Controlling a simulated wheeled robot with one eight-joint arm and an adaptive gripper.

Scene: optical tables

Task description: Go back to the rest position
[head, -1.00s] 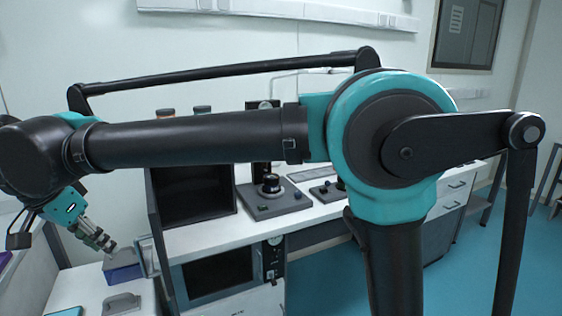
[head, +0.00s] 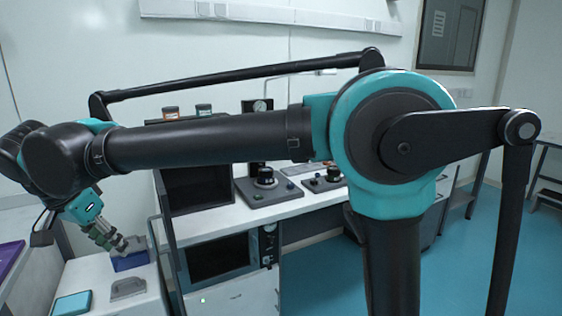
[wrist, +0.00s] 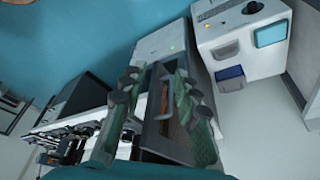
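My gripper (head: 112,240) hangs at the lower left of the head view, pointing down and to the right. In the picture its tips overlap the edge of a blue box (head: 130,262); I cannot tell the height between them. In the wrist view my gripper (wrist: 155,82) shows two green fingers with grey pads, spread apart. I see nothing held between them. A grey cabinet front with a handle shows behind the gap.
A white bench (head: 330,205) carries a black cabinet (head: 198,190) and devices with knobs. Blue floor (head: 470,270) is clear at right.

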